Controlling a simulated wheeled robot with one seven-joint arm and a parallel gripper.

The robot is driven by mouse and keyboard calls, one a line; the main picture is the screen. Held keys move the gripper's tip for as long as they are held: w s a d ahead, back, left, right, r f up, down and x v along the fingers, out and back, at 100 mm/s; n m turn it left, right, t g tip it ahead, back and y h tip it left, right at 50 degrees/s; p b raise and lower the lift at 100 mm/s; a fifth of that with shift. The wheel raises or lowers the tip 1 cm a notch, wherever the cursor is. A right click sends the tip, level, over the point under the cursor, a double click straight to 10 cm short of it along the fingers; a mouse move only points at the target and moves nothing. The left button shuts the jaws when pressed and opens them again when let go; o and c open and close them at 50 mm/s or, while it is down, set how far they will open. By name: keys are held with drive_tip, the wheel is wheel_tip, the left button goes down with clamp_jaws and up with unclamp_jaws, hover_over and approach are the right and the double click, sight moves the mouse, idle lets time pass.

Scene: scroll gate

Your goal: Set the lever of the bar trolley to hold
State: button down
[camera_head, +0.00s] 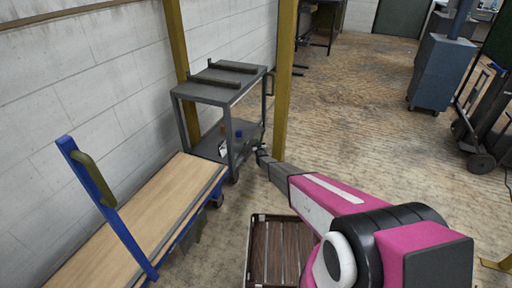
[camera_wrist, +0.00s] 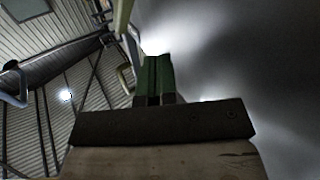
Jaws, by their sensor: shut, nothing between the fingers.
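A grey two-level trolley (camera_head: 203,92) with two dark bars across its top stands by the wall at upper centre. I take it for the bar trolley, but I cannot make out its lever. My gripper (camera_head: 261,153) is low in front of the trolley's right side, close to its right front leg. Whether it touches the trolley cannot be told. In the wrist view the two green fingers of my gripper (camera_wrist: 157,62) are together with nothing between them, pointing up toward the ceiling.
A blue trolley with a wooden deck (camera_head: 150,205) stands at the left. Yellow posts (camera_head: 284,80) rise beside the grey trolley. A dark-framed slatted crate (camera_head: 281,250) is at the bottom centre. A blue-grey cabinet (camera_head: 440,75) stands at the upper right. The middle floor is clear.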

drive_tip(key=s+a+f, duration=0.1)
drive_tip(key=s+f, duration=0.3)
drive_tip(key=shift+s+a+f, duration=0.15)
drive_tip(key=shift+s+a, duration=0.2)
drive_tip(key=shift+s, duration=0.05)
idle(0.6)
idle(0.4)
drive_tip(key=s+f, duration=0.1)
drive_tip(key=s+a+f, duration=0.1)
drive_tip(key=s+f, duration=0.1)
drive_tip(key=shift+s+a+f, duration=0.15)
drive_tip(key=shift+s, duration=0.15)
idle(0.4)
